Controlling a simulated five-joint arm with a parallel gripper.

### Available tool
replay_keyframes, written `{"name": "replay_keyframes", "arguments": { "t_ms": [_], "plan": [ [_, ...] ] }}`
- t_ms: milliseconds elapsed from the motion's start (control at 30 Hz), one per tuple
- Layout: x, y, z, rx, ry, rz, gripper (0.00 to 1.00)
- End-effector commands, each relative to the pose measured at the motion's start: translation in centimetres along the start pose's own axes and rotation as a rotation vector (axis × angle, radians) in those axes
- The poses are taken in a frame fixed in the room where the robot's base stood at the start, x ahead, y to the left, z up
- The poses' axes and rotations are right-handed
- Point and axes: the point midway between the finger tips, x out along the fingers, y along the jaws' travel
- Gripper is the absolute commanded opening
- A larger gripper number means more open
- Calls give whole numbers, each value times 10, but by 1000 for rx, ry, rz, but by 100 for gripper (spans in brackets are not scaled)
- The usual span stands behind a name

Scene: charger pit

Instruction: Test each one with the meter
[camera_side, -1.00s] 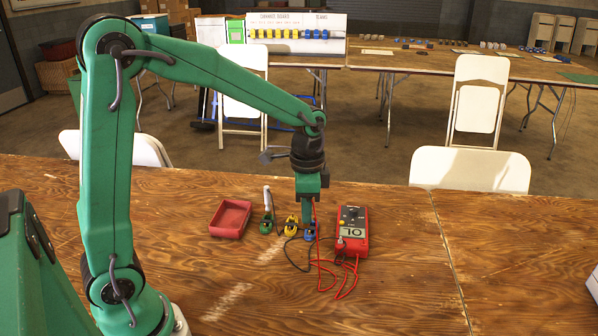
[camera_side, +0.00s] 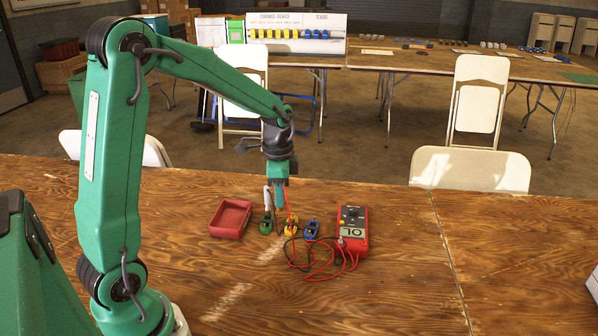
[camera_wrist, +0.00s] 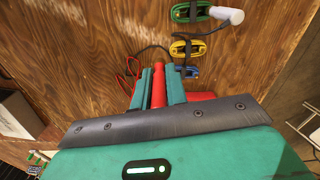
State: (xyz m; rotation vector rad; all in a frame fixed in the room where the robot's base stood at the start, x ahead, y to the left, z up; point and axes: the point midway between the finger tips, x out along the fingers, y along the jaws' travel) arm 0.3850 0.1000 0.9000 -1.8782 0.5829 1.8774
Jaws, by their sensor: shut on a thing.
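My gripper (camera_side: 279,205) is shut on a red probe (camera_wrist: 158,88), held upright between its green fingers. It hangs above the table, near the green and yellow items; I cannot tell whether the probe tip touches anything. In a row stand a green item (camera_side: 266,227) with a white stick (camera_side: 267,197), a yellow item (camera_side: 291,229) and a blue item (camera_side: 311,230). The wrist view shows the green (camera_wrist: 188,12), yellow (camera_wrist: 186,49) and blue (camera_wrist: 189,72) items, each with black on it. The red meter (camera_side: 353,232) lies to their right with a lit display and red and black leads.
A red tray (camera_side: 230,219) sits left of the row. Red and black leads (camera_side: 318,268) loop over the wood in front of the meter.

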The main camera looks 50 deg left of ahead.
Motion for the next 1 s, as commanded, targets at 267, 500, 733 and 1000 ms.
{"name": "replay_keyframes", "arguments": {
  "t_ms": [267,500,733,1000],
  "plan": [
    [10,-35,36,-16,0,0,0],
    [12,-41,44,-16,0,0,0],
    [14,-41,44,-16,0,0,0],
    [26,-41,44,-16,-1,1,0]
  ]
}}
